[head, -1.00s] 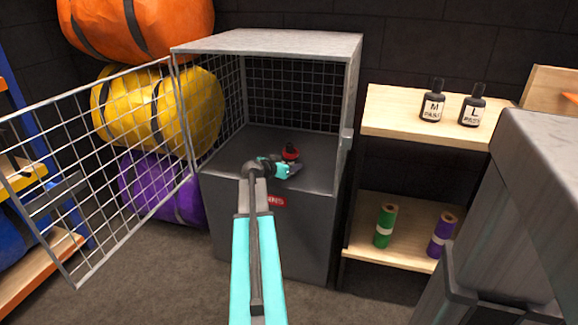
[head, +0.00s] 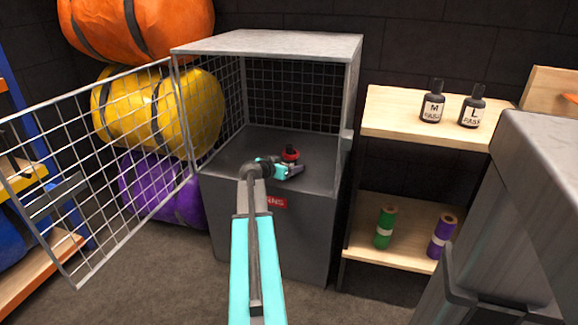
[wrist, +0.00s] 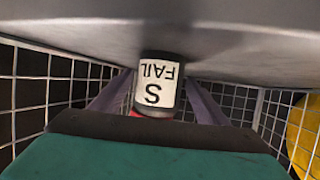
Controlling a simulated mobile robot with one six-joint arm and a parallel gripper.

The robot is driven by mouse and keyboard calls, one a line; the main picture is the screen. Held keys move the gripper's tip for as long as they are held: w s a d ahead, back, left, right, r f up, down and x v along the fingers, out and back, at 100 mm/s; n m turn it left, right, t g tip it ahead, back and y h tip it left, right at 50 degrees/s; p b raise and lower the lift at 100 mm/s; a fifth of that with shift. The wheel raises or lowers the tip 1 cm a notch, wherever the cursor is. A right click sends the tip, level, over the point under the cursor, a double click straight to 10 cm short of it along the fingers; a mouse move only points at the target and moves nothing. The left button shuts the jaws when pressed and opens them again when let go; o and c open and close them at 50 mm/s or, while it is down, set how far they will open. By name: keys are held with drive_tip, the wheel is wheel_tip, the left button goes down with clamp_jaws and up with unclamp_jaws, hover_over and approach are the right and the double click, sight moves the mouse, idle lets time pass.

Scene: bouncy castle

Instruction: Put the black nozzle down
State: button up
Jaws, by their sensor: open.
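The black nozzle (head: 290,149) has a red part and stands on the grey floor of the open cage cabinet. The wrist view shows it (wrist: 157,84) upside down, with a white label reading "S FAIL", against the grey floor. My gripper (head: 291,166) reaches in from the front, low over the cabinet floor and beside the nozzle. Its fingers are spread on both sides of the nozzle in the wrist view, with the jaws open. The nozzle's lower part is partly hidden by my gripper in the head view.
The cage cabinet (head: 230,151) has a mesh door (head: 95,165) swung open to the left. Shelves at right hold two black bottles labelled M (head: 432,106) and L (head: 473,110), with green and purple rolls below. Cabinet floor around the nozzle is clear.

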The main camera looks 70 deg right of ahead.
drive_tip(key=p+v, duration=0.1)
drive_tip(key=v, duration=1)
drive_tip(key=shift+a, duration=0.15)
idle(0.6)
